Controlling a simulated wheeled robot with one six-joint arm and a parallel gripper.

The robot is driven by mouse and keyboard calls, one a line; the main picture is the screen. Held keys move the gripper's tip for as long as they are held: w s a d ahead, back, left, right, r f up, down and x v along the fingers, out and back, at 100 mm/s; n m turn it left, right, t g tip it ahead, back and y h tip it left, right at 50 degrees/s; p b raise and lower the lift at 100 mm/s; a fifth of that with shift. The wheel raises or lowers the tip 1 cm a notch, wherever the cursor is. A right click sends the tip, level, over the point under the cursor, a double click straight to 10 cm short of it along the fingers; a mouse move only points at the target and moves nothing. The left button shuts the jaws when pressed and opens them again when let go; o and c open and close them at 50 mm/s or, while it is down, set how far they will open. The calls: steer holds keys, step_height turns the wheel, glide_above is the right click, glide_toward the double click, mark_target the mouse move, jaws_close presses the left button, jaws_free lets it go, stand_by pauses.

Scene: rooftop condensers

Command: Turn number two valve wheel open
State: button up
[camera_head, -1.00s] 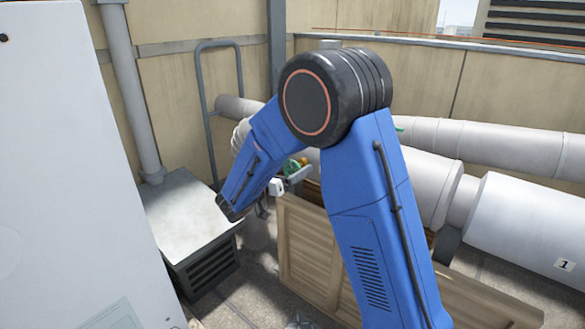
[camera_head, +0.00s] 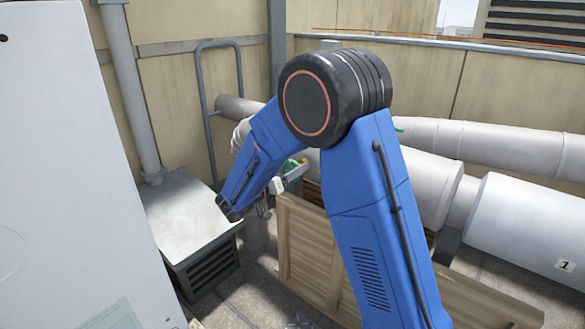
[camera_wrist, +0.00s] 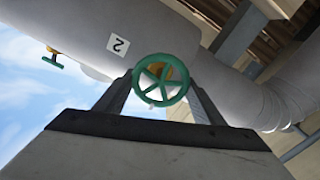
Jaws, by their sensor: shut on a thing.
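The green valve wheel (camera_wrist: 160,80) is spoked, with a yellow part behind it, on a grey pipe marked with an upside-down 2 (camera_wrist: 118,46) in the wrist view. My gripper (camera_wrist: 160,84) has its dark fingers on either side of the wheel and is shut on it. In the head view my gripper (camera_head: 284,180) is small and partly behind my blue arm. Only a bit of the green wheel (camera_head: 290,166) shows there.
Another green valve handle (camera_wrist: 52,62) is off to the left in the wrist view. A wooden crate (camera_head: 305,245) stands below my gripper. Large grey pipes (camera_head: 520,220) run to the right, one marked 1. A grey box unit (camera_head: 190,215) is at left.

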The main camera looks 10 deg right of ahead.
steer(key=n, duration=0.4)
steer(key=shift+f, duration=0.1)
steer(key=n, duration=0.9)
steer(key=shift+n, duration=0.3)
steer(key=n, duration=0.8)
steer(key=shift+f, duration=0.1)
steer(key=n, duration=0.4)
steer(key=shift+n, duration=0.3)
steer(key=n, duration=0.4)
steer(key=shift+s+d, duration=0.1)
steer(key=shift+f+n, duration=0.1)
steer(key=shift+n, duration=1.8)
steer(key=shift+s, duration=0.1)
